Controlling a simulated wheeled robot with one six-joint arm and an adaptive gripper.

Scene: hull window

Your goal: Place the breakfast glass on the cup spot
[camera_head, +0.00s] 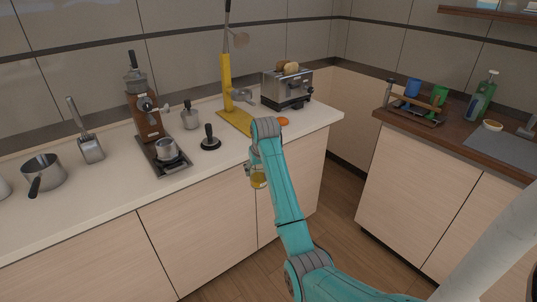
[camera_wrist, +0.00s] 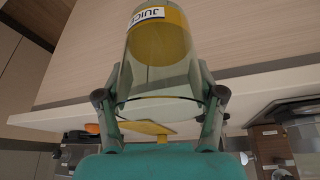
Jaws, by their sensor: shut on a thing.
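The breakfast glass (camera_wrist: 160,60) is clear, with yellow-orange juice and a "JUICE" label. My gripper (camera_wrist: 160,97) is shut on it, with one finger on each side. In the head view the glass (camera_head: 258,180) hangs in front of the counter's front edge, below the top, and my arm partly hides the gripper. A yellow stand (camera_head: 227,85) with a flat yellow base (camera_head: 233,120) stands on the counter behind my arm. The base also shows in the wrist view (camera_wrist: 146,128). I cannot tell for sure which surface is the cup spot.
The pale counter (camera_head: 100,200) also holds a toaster (camera_head: 288,86) with bread, a brown coffee machine (camera_head: 143,108), a tamper (camera_head: 209,138) and a saucepan (camera_head: 45,172). An orange thing (camera_head: 283,122) lies near the front edge. A dish rack (camera_head: 415,108) with cups stands on the right counter.

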